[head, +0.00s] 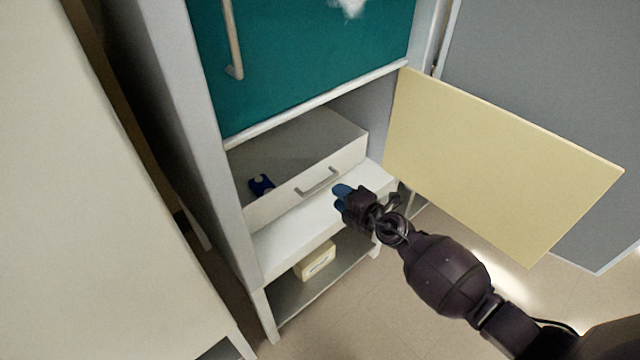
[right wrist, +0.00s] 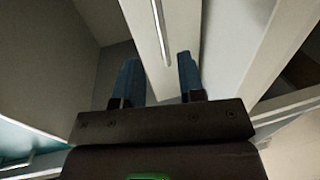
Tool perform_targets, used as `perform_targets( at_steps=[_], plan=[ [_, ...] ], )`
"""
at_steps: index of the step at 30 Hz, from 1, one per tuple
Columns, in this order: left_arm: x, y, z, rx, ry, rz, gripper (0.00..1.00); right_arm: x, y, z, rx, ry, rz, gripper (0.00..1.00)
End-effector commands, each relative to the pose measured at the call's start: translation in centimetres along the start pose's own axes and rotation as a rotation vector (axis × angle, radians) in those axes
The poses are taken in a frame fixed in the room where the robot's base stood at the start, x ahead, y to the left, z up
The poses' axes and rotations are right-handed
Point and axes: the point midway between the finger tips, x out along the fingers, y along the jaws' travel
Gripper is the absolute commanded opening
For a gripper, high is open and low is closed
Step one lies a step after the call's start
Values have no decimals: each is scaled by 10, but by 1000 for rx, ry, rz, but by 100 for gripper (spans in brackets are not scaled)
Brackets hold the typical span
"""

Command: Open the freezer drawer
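The white freezer drawer (head: 281,199) stands in the open compartment, and I look over its front panel into its grey inside. A dark blue item (head: 262,186) shows just behind the front panel. The grey bar handle (head: 318,182) is on the drawer front, and it also shows in the right wrist view (right wrist: 160,32). My right gripper (head: 342,191) is just right of the handle and apart from it. In the right wrist view, its two blue fingers (right wrist: 158,80) are spread with nothing gripped, and the handle lies beyond the tips. My left gripper is not in view.
A pale yellow door (head: 500,160) stands swung open at the right, close to my right arm. A teal door (head: 310,60) with a bar handle is above the compartment. A pale box (head: 315,262) sits on the low shelf. A large cream panel (head: 90,200) fills the left.

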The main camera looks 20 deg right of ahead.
Motion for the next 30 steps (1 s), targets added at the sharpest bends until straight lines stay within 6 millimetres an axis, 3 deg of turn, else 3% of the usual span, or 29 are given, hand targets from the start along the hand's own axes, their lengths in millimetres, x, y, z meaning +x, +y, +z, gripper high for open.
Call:
perform_targets(
  at_steps=[15,30],
  plan=[
    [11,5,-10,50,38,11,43,70,-6,-1,3,1,-6,36],
    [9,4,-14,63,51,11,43,82,-2,0,2,0,-1,36]
  ],
)
